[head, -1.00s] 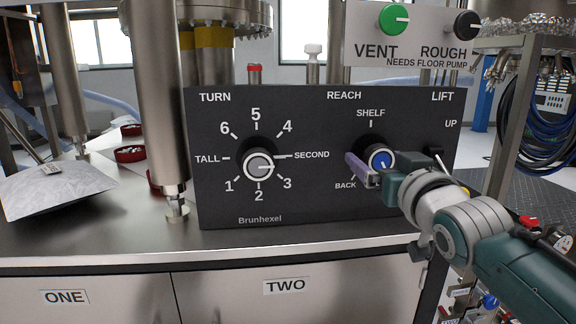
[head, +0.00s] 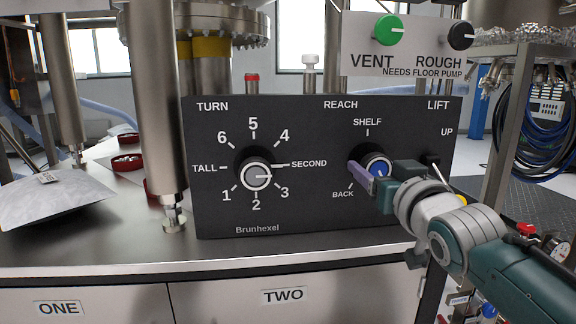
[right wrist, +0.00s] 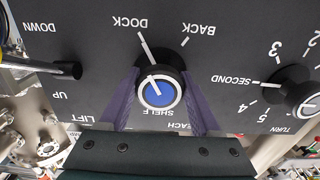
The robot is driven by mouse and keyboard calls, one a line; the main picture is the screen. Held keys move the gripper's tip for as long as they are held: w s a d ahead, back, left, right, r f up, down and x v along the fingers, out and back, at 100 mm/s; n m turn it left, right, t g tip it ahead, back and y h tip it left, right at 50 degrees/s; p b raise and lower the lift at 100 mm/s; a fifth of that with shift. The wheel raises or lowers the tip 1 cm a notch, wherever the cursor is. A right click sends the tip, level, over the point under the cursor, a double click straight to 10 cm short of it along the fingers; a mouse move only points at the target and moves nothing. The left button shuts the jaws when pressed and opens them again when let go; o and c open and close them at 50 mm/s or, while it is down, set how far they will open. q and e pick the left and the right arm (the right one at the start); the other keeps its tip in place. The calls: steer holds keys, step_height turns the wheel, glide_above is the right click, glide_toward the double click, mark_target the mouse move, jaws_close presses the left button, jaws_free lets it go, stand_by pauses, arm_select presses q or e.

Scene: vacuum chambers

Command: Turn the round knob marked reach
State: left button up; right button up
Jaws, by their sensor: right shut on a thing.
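The reach knob (head: 378,166) is round and black with a blue cap, under the word REACH on the black control panel (head: 315,215). My right gripper (head: 376,174) is at the knob from the lower right, and its body hides part of the scale. In the right wrist view, which is upside down, the knob (right wrist: 158,92) sits between the two purple fingers of my right gripper (right wrist: 162,80), shut on it. The white line on its cap points roughly to the DOCK mark. SHELF and BACK are the other labels. My left gripper is not in view.
The turn knob (head: 257,175) is left of the reach knob, pointing near SECOND. The lift lever (head: 432,160) stands close on the right, beside my gripper. Green VENT (head: 389,30) and black ROUGH (head: 460,36) knobs are above. A steel post (head: 156,100) stands left of the panel.

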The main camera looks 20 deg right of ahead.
steer(key=shift+c, duration=0.5)
